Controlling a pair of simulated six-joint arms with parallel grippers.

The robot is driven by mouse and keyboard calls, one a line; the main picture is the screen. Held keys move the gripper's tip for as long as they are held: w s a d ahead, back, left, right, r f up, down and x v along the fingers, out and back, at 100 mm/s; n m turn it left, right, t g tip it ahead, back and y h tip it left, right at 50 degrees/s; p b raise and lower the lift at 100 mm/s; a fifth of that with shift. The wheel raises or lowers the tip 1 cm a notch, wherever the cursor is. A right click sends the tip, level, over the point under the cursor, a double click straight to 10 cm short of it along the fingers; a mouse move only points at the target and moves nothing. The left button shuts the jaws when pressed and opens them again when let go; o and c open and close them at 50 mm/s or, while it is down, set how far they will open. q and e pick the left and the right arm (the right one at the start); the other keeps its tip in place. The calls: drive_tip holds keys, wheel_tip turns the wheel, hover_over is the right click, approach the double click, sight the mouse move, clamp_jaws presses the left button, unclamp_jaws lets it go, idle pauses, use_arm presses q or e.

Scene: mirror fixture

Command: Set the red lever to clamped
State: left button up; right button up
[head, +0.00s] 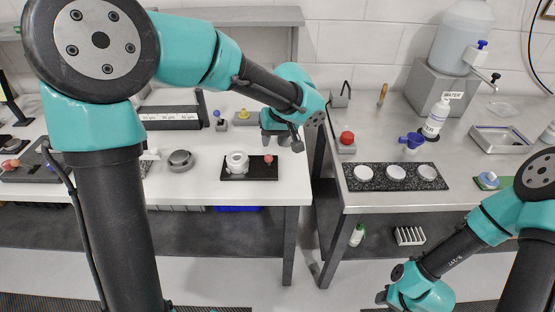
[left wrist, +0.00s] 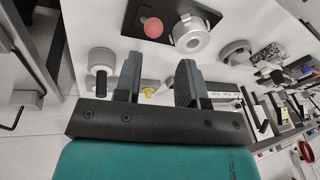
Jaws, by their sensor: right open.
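The red lever's ball knob (head: 268,158) stands at the right end of a black plate (head: 235,175) on the white table. Beside it on the plate is a pale round mount (head: 237,162). In the left wrist view, the red knob (left wrist: 153,27) and the silver mount (left wrist: 191,35) lie beyond the fingertips. My left gripper (head: 284,140) is above the table, behind and slightly right of the plate, apart from the knob. Its two fingers (left wrist: 158,72) are spread with nothing held between them. My right gripper (head: 383,298) is low at the bottom right, far from the lever; its fingers are small here.
A grey ring part (head: 180,160) stands left of the plate. A yellow-knobbed block (head: 243,117) is behind it. A gap separates the white table from the metal bench (head: 400,200), which bears a red button (head: 347,137) and a speckled tray (head: 433,182) with white discs.

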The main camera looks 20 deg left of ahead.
sight(269, 162)
use_arm(q)
drive_tip(key=d+m, duration=0.2)
drive_tip(key=d, duration=0.1)
drive_tip(key=s+d+m, duration=0.1)
drive_tip(key=d+m, duration=0.1)
drive_tip(key=d, duration=0.1)
drive_tip(key=s+d+m+t+y, duration=0.1)
drive_tip(key=d+m, duration=0.1)
drive_tip(key=shift+d+r+m, duration=0.3)
drive_tip(key=shift+d, duration=0.1)
clamp_jaws()
drive_tip(key=x, duration=1)
drive_tip(key=shift+a+f, duration=0.15)
drive_tip(key=shift+a, duration=0.1)
drive_tip(key=a, duration=0.2)
drive_tip(key=shift+w+a+r, duration=0.25)
drive_tip(key=shift+w, duration=0.1)
drive_tip(key=shift+w+a+r, duration=0.1)
drive_tip(key=shift+w+a, duration=0.1)
drive_tip(key=shift+a, duration=0.4)
drive_tip(key=shift+w+r+g, duration=0.2)
drive_tip(key=shift+w+g, duration=0.1)
drive_tip(key=shift+g, duration=0.1)
